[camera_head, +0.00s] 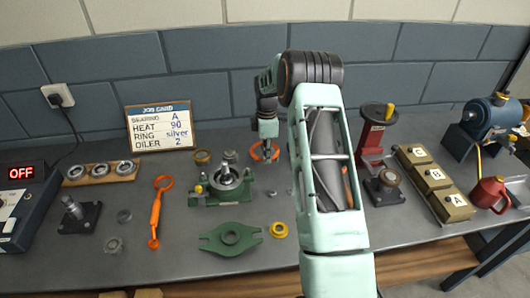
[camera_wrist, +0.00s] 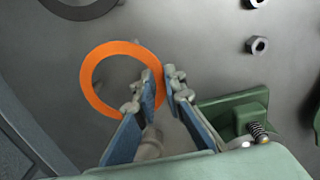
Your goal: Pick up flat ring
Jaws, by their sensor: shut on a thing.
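The flat ring is an orange ring (camera_wrist: 88,76), seen almost face-on in the wrist view. Its right rim passes between the two fingertips of my gripper (camera_wrist: 159,76), which is shut on it. In the head view the orange ring (camera_head: 255,154) shows behind the middle of the bench, at the tip of my gripper (camera_head: 267,142). My fingers hide part of its rim. I cannot tell whether the ring still touches the bench top.
A green bearing housing (camera_head: 222,184) stands left of my gripper, with a brass-coloured ring (camera_head: 202,156) behind it. A green flange plate (camera_head: 230,238) and a yellow ring (camera_head: 279,230) lie in front. Two nuts (camera_wrist: 257,45) lie near the ring. A red press (camera_head: 373,135) stands right.

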